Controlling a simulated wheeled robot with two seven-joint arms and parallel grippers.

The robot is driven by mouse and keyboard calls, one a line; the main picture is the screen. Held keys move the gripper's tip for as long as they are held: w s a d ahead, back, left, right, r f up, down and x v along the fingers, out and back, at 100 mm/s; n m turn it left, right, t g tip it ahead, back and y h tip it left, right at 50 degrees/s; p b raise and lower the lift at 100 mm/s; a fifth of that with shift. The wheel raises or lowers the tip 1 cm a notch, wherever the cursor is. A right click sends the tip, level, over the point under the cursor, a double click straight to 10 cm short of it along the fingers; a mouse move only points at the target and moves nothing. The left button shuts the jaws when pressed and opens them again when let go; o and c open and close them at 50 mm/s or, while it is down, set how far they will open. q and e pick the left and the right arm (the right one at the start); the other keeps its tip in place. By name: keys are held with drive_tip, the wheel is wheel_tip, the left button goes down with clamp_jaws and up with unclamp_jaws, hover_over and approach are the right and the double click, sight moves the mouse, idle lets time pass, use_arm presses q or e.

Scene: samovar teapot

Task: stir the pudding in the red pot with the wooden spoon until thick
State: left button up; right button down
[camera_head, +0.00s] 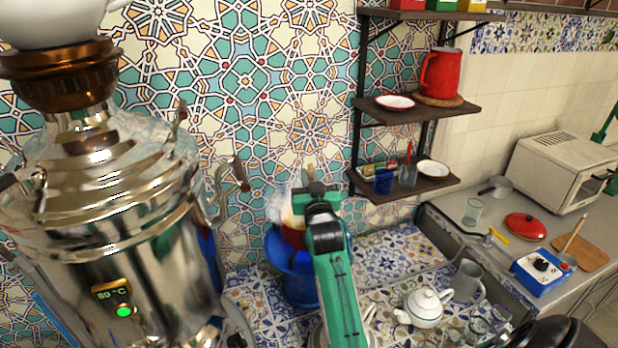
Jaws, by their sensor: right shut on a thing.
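The red pot (292,238) sits on a blue stand or burner (290,268) at the centre of the view, against the tiled wall. Pale cream pudding (289,217) shows at its left side, with whitish steam above. My right gripper (315,192) is over the right part of the pot and hides much of it. It is shut on the wooden spoon (307,174), whose handle end sticks up above the fingers. The spoon's lower end is hidden, so its depth in the pudding cannot be seen. My left gripper is not in view.
A large shiny samovar (110,210) fills the left, its tap side near the pot. A wall shelf (410,187) holds cups and a plate at the right. A white teapot (423,306) and a grey mug (467,281) stand at lower right. A red lid (525,227) lies on the counter.

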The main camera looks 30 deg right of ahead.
sight(311, 165)
drive_tip(key=shift+s+a+r+p, duration=0.1)
drive_tip(key=shift+s+r+p, duration=0.1)
drive_tip(key=shift+r+p, duration=0.8)
drive_tip(key=shift+s+r+p, duration=0.2)
drive_tip(key=shift+r+p, duration=0.5)
drive_tip(key=shift+r, duration=0.45)
drive_tip(key=shift+s+a+r+p, duration=0.1)
drive_tip(key=shift+s+r+p, duration=0.1)
drive_tip(key=shift+r+p, duration=0.8)
wheel_tip(311, 165, up, 3)
drive_tip(key=shift+f+p, duration=0.1)
drive_tip(key=shift+p, duration=1)
